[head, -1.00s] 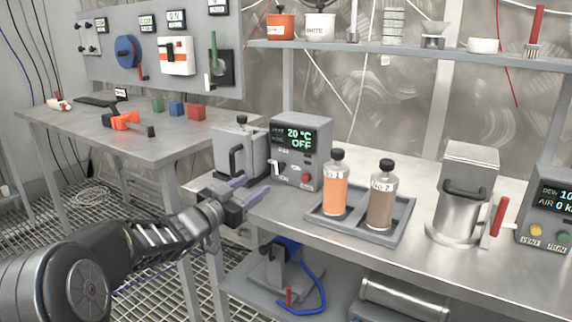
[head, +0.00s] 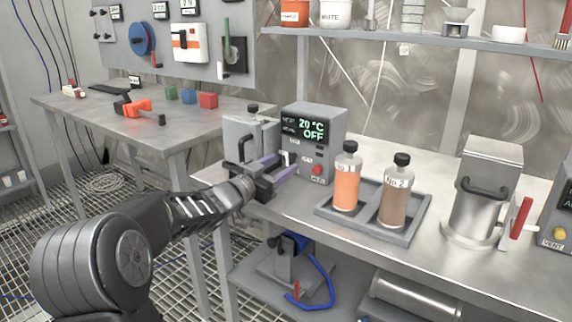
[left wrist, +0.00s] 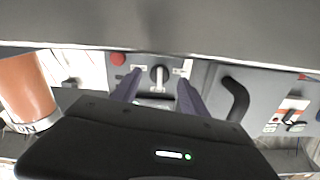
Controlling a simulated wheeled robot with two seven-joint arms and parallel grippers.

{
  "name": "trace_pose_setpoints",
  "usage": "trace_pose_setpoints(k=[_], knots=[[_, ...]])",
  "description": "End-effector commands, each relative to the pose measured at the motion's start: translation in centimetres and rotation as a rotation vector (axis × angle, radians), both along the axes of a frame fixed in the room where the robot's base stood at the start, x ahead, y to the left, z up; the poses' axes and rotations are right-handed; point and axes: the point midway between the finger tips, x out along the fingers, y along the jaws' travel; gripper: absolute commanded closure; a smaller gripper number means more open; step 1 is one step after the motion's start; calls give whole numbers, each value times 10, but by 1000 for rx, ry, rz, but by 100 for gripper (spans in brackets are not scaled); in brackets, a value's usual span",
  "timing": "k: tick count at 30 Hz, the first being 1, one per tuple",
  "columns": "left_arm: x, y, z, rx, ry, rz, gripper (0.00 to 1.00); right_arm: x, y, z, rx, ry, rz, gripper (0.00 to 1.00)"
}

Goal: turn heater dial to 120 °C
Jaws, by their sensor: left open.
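The heater control box (head: 311,130) stands on the steel bench in the head view. Its display (head: 305,128) reads 20 °C and OFF. My left gripper (head: 281,166) is open in front of the lower left part of the box, with its purple fingers pointing at it. In the left wrist view, the black dial (left wrist: 160,74) on the grey panel shows between the tips of the two open fingers, which are apart from each other. I cannot tell whether either finger touches it. In the head view the fingers largely hide the dial. My right gripper is not in view.
A red button (head: 317,169) is on the box. A grey unit with a black handle (head: 242,147) stands just left. A tray (head: 330,212) with an orange bottle (head: 347,178) and a brown bottle (head: 395,195) lies to the right. A metal canister (head: 487,195) stands farther right.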

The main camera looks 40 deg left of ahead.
Motion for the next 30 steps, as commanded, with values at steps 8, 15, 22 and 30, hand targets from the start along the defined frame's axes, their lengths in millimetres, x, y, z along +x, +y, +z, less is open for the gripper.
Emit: trace_pose_setpoints(k=[8, 15, 22, 30], knots=[[30, 0, 0, 0, -1, -1, 48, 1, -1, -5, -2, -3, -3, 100], [32, 0, 0, 0, -1, 0, 48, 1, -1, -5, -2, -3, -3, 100], [32, 0, 0, 0, -1, 0, 64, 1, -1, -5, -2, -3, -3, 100], [31, 0, 0, 0, 0, 0, 86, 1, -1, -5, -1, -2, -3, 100]])
